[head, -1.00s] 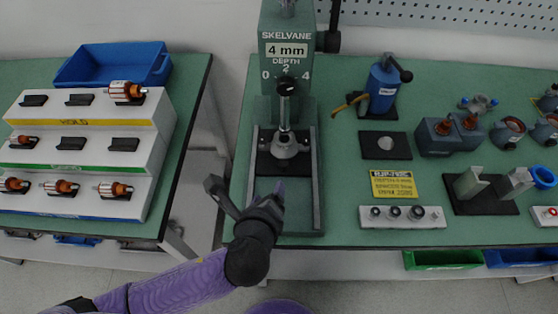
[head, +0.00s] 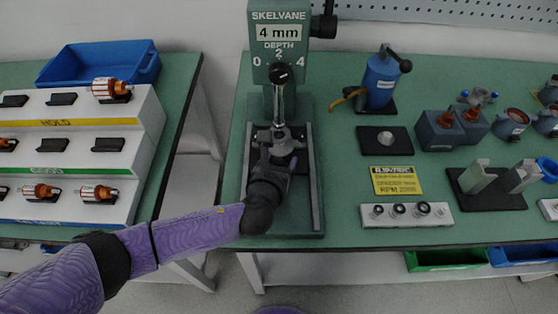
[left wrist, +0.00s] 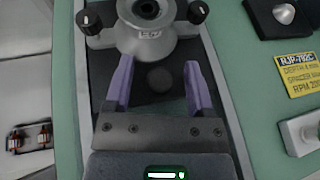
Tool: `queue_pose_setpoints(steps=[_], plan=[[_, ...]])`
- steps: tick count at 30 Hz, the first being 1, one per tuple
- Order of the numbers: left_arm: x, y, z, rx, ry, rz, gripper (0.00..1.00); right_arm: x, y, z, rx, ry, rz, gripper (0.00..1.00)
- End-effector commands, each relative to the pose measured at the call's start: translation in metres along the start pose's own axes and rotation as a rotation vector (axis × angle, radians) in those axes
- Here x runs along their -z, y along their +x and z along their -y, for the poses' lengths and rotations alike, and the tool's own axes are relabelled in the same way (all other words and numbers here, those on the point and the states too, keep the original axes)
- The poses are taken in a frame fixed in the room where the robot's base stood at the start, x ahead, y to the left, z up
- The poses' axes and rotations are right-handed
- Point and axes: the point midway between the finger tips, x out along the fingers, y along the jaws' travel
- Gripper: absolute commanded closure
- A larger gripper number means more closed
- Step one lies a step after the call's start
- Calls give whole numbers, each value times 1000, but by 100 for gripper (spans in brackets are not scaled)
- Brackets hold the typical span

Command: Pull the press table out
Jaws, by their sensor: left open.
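The green press (head: 278,45) stands on the workbench with "4 mm depth" on its head. Its press table is a dark plate (head: 301,166) between two rails, carrying a grey round fixture (head: 283,140). The left wrist view also shows the plate (left wrist: 150,108), the fixture with black knobs (left wrist: 147,38) and a dark round knob (left wrist: 160,78) on the plate's near part. My left gripper (head: 275,153) is over the plate, in front of the fixture. Its purple fingers (left wrist: 157,70) are open, one on each side of the dark knob; contact is not visible. My right gripper is not in view.
A white stepped rack (head: 80,140) with copper rotors and a blue bin (head: 100,62) are on the left table. Right of the press are a blue hand press (head: 381,80), a yellow label (head: 394,180) and a white block with sockets (head: 405,215).

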Motion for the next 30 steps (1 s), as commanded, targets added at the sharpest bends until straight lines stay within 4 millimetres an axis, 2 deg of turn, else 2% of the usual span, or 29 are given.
queue_pose_setpoints(steps=[1,9,11,30], plan=[[0,0,0,0,0,0,33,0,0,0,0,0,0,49],[0,0,0,0,-1,0,90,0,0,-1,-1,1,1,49],[0,0,0,-1,-1,0,100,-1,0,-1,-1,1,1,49],[1,0,0,-1,-1,-1,100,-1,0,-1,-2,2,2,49]])
